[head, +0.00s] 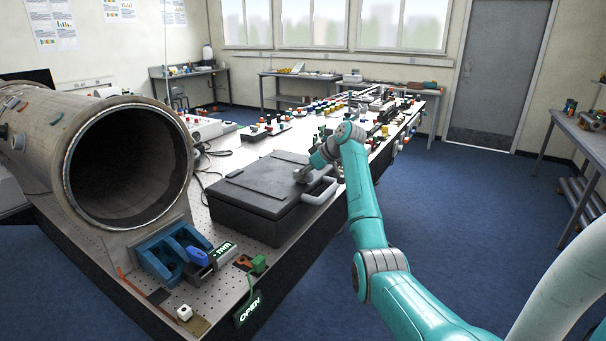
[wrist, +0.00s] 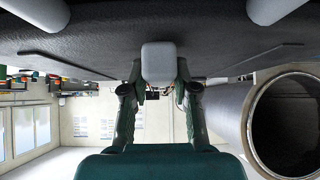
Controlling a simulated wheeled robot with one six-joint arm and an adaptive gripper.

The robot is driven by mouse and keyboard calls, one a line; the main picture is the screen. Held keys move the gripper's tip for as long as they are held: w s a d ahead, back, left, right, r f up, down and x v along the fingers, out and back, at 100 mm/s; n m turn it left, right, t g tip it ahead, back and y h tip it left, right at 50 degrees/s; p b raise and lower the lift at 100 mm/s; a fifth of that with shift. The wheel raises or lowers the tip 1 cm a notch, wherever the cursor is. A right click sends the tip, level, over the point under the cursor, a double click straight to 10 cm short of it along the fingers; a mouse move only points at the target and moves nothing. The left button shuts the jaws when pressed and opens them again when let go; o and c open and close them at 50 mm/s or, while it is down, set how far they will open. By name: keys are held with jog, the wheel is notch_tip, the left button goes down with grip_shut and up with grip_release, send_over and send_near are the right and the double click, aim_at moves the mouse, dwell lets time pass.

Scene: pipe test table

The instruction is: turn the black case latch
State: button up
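The black case (head: 262,194) lies closed on the bench, and its dark surface also fills the top of the wrist view (wrist: 90,35). The latch is a light grey rounded block (wrist: 158,62) on the case. My gripper (head: 304,174) is at the case's right part, near its grey handle (head: 321,191). In the wrist view my gripper's fingers (wrist: 159,92) stand one on each side of the latch, close against it, and appear shut on it. In the head view the latch is hidden behind my gripper.
A large open pipe (head: 130,165) lies left of the case and shows at the right in the wrist view (wrist: 290,120). Several small fittings crowd the bench behind.

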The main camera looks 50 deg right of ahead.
jog(key=shift+o, duration=1.4)
jog(key=v, duration=1.2)
